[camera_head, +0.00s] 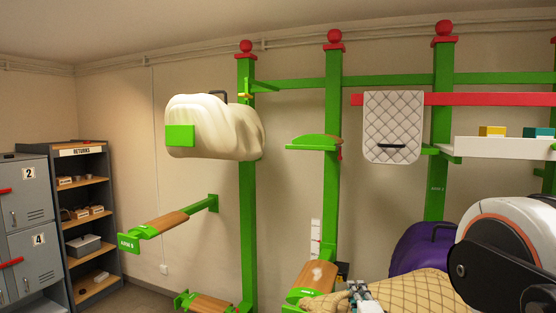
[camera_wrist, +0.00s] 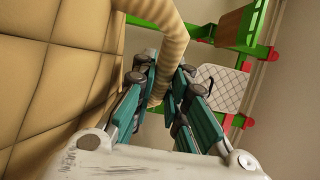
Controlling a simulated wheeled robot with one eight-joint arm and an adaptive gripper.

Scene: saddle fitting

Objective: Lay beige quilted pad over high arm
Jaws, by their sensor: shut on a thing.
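The beige quilted pad (camera_head: 415,290) is at the bottom right of the head view, partly cut off by the frame's lower edge. In the wrist view its quilted side (camera_wrist: 60,70) fills the left. My gripper (camera_head: 360,292) is shut on the pad's ribbed beige loop, which runs between the teal fingers (camera_wrist: 165,95) in the wrist view. A high green-ended arm (camera_head: 315,142) on the middle post looks bare. Another high arm, at left, bears a bulky cream cover (camera_head: 215,125), with its green end plate (camera_head: 180,136) showing.
Lower wooden arms with green ends stand at left (camera_head: 165,228) and bottom middle (camera_head: 316,276). A white quilted pad (camera_head: 393,125) hangs on a red rail (camera_head: 470,99). A purple object (camera_head: 423,250) lies behind my arm. Lockers (camera_head: 28,195) and a shelf rack (camera_head: 85,152) are far left.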

